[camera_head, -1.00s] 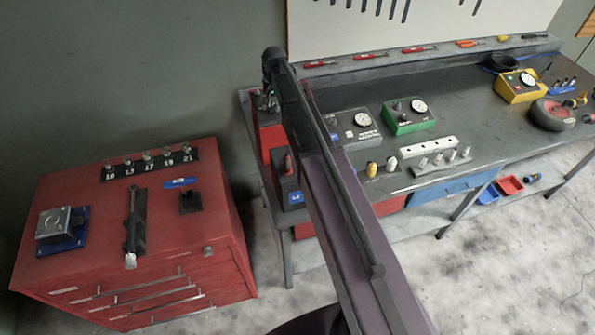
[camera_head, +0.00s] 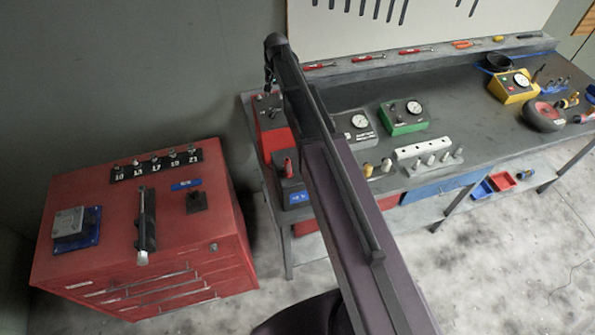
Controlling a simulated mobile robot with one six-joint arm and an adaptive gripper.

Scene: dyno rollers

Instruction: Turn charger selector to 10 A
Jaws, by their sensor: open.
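A red box (camera_head: 271,140) with a dark top panel stands at the left end of the workbench and looks like the charger. A small knob (camera_head: 268,99), perhaps its selector, shows on that panel. Its setting and markings are too small to read. My arm crosses the view from the lower right and hides the box's right side. My gripper (camera_head: 268,76) shows only as a small dark part below the arm's far end, above and behind the box's panel. It appears apart from the knob, and nothing shows in it.
A dark box with a red post (camera_head: 288,168) stands in front of the red box. Grey (camera_head: 358,128), green (camera_head: 404,118) and yellow (camera_head: 514,87) gauge boxes stand along the bench (camera_head: 450,105).

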